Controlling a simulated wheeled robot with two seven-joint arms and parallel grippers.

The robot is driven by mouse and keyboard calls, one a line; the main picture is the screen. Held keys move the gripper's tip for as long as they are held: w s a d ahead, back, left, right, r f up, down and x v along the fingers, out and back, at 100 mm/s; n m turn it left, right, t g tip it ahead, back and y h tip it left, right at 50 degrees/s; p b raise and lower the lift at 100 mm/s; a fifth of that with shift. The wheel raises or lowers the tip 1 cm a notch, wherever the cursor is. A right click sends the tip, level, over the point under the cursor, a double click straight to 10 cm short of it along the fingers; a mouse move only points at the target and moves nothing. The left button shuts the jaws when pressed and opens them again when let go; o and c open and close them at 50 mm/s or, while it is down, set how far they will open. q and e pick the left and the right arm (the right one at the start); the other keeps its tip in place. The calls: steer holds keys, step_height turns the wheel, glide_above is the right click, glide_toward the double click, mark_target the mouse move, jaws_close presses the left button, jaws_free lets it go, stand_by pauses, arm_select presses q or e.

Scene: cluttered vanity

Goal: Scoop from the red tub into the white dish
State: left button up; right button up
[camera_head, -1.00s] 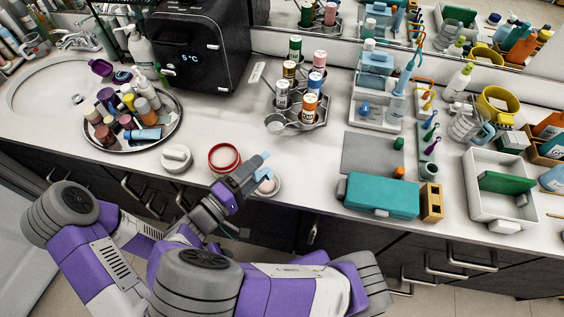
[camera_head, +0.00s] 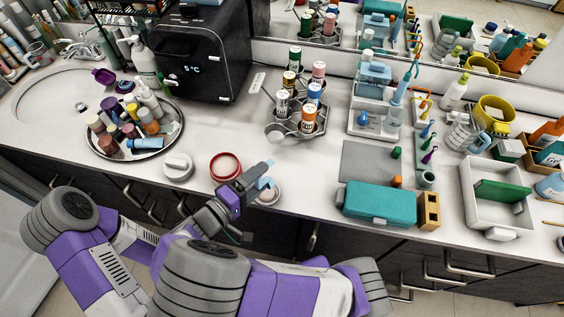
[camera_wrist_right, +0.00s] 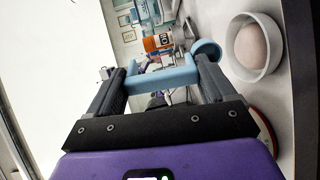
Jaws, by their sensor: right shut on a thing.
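The red tub (camera_head: 225,166) is a round open container with a red rim near the counter's front edge. The white dish (camera_head: 268,197) stands to its right and holds a pale pinkish mound; the dish (camera_wrist_right: 272,66) also shows at upper right in the wrist view. My right gripper (camera_head: 255,178) is shut on a light blue scoop (camera_wrist_right: 160,80), whose round cup (camera_wrist_right: 207,50) is beside the dish and apart from it in the wrist view. The gripper partly hides the dish in the head view. I cannot see what the cup holds. My left gripper is not in view.
A white round-lidded container (camera_head: 178,166) stands left of the tub. A teal case (camera_head: 380,204) lies to the right, near a grey mat (camera_head: 368,162). A metal rack (camera_head: 302,122) with several cans stands behind. The counter between tub and rack is clear.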

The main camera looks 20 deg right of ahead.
mark_target(270, 179)
steer(key=d+g+y+p, duration=0.1)
steer(key=w+d+r+g+y+p, duration=0.1)
steer(key=y+p, duration=0.1)
steer(key=shift+d, duration=0.35)
steer(key=shift+w+d+g+y+p, duration=0.35)
steer(key=shift+d+y+p, duration=0.25)
steer(key=shift+y, duration=0.5)
steer(key=shift+w+d+y, duration=0.1)
steer(key=shift+d+y, duration=0.15)
steer(key=shift+y, duration=0.15)
steer(key=shift+f+g, duration=0.1)
steer(key=shift+g, duration=0.15)
